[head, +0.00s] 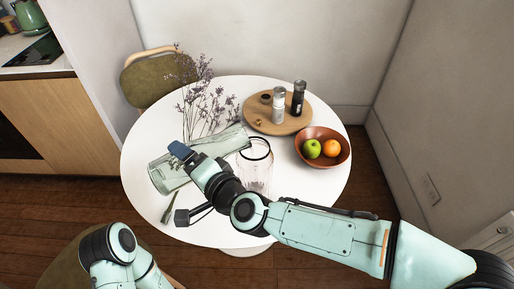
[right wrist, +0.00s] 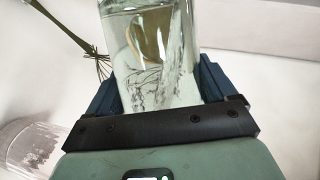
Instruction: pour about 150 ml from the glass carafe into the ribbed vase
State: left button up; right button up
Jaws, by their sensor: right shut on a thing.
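The glass carafe (head: 232,140) is clear and pale green. It is tilted far over, its base end (head: 166,173) at the left and its other end toward the ribbed vase at the right. My right gripper (head: 183,153) is shut around its middle; in the right wrist view the carafe (right wrist: 155,45) is between the dark fingers. The ribbed vase (head: 258,176) stands upright on the table, clear with a dark rim, close by the carafe's right end. It also shows in the right wrist view (right wrist: 28,142). I cannot tell whether liquid is flowing or how much the vase holds. My left gripper is out of view.
Purple dried stems (head: 195,95) rise behind the carafe. A round wooden board (head: 258,122) with a grey and a black mill is at the back. A brown bowl (head: 338,158) with an apple and an orange is at the right. The white table's (head: 310,195) front right is clear.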

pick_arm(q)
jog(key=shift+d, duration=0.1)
pick_arm(e)
jog(key=shift+r, duration=0.25)
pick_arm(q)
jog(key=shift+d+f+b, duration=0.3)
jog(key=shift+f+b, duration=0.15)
pick_arm(e)
jog(key=shift+d+r+m, duration=0.1)
jog(key=shift+d+m, duration=0.05)
jog(key=shift+m, duration=0.15)
dwell(0.3)
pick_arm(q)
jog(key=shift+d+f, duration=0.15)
pick_arm(e)
jog(key=shift+y, duration=0.3)
pick_arm(q)
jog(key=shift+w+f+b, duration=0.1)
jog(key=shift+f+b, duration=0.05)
jog(key=shift+b, duration=0.15)
pick_arm(e)
jog(key=shift+r, duration=0.25)
dwell(0.8)
